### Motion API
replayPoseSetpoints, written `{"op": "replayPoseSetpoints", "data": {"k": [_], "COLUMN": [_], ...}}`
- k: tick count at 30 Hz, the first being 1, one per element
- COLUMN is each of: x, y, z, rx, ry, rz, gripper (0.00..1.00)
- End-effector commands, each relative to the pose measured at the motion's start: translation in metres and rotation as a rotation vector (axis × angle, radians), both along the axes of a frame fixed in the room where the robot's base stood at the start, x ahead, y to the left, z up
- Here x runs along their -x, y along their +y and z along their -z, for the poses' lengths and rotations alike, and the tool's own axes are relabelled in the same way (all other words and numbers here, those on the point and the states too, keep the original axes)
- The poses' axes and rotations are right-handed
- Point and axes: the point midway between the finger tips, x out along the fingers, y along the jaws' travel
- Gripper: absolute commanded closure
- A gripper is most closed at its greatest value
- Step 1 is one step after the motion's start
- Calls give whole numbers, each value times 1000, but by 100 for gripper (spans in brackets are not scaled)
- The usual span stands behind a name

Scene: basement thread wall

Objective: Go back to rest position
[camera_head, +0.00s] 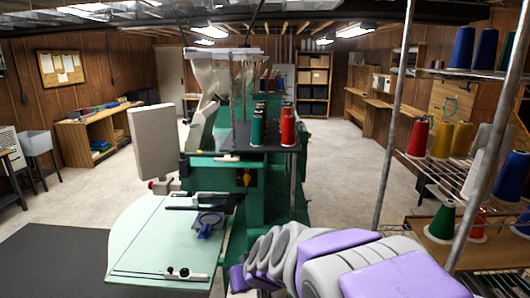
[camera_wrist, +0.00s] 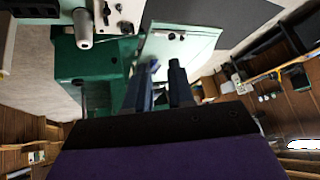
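My gripper (camera_wrist: 159,68) shows in the wrist view with two dark fingers apart and nothing visible between them. In the head view my purple and grey arm reaches in from the lower right, and its end is low beside the green machine; the fingers cannot be made out there. The green machine (camera_head: 252,176) stands in the middle of the head view with a pale green table (camera_head: 150,252) at its front. A small blue hoop-like part (camera_head: 207,222) sits on that table. Green (camera_head: 258,129) and red (camera_head: 288,128) thread cones stand on the machine's black top.
A wire rack (camera_head: 425,165) with several coloured thread cones stands close on the right, beside my arm. A dark mat (camera_head: 50,265) lies at the lower left. Wooden benches (camera_head: 90,140) line the left wall. The concrete floor (camera_head: 335,165) between machine and rack is clear.

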Motion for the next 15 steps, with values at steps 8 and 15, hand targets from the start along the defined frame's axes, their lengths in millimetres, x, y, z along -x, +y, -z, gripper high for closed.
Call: {"op": "replayPoseSetpoints", "data": {"k": [8, 15], "x": [146, 267], "y": [-92, -163], "z": [18, 31], "rx": [97, 234], "ry": [353, 622], "rz": [115, 285], "gripper": [77, 77]}}
